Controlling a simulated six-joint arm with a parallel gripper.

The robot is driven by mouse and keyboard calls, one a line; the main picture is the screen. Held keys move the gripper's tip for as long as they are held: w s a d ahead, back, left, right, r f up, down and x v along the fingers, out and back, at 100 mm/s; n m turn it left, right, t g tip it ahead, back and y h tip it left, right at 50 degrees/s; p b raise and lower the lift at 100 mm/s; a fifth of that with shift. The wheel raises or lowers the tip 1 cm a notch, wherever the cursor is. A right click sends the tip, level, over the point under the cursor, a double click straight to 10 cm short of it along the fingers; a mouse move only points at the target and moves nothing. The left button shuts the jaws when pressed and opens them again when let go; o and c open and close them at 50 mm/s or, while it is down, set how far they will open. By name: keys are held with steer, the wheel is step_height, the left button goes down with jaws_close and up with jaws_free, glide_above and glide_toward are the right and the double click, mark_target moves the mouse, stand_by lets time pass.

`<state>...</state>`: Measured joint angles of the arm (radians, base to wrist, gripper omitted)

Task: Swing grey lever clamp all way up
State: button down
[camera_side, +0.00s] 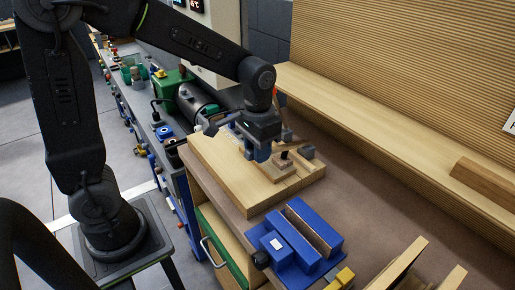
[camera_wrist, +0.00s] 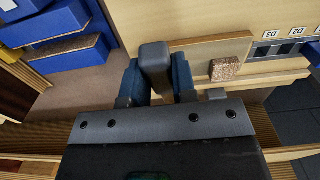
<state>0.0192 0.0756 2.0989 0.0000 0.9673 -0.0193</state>
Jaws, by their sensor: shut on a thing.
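The grey lever clamp shows in the wrist view as a grey bar with a rounded end (camera_wrist: 155,56), between the two blue fingers of my gripper (camera_wrist: 156,78). My gripper is shut on this bar. In the side view my gripper (camera_side: 262,153) points down over the pale wooden board (camera_side: 222,163) on the bench. The clamp's base and pivot are hidden, and I cannot tell the lever's angle. A small dark knob (camera_side: 284,155) and a grey block (camera_side: 307,152) show just right of the gripper.
A blue vise (camera_side: 297,243) stands in front of the board and shows at the upper left of the wrist view (camera_wrist: 70,55). A cork-like block (camera_wrist: 226,69) lies right of my fingers. A slatted wooden wall (camera_side: 420,75) runs behind the bench. The brown benchtop (camera_side: 385,190) has free room.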

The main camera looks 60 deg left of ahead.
mark_target(279, 146)
steer(key=shift+r, duration=0.1)
steer(key=shift+w+r+g, duration=0.4)
steer(key=shift+r+g, duration=0.3)
steer(key=shift+r, duration=0.1)
steer(key=w+r+g, duration=0.4)
steer(key=r, duration=0.1)
steer(key=shift+r+g, duration=0.2)
steer(key=shift+g, duration=0.2)
steer(key=shift+w+r+g, duration=0.65)
steer(key=shift+w+g, duration=0.05)
steer(key=shift+w, duration=0.05)
steer(key=c, duration=0.9)
jaws_free()
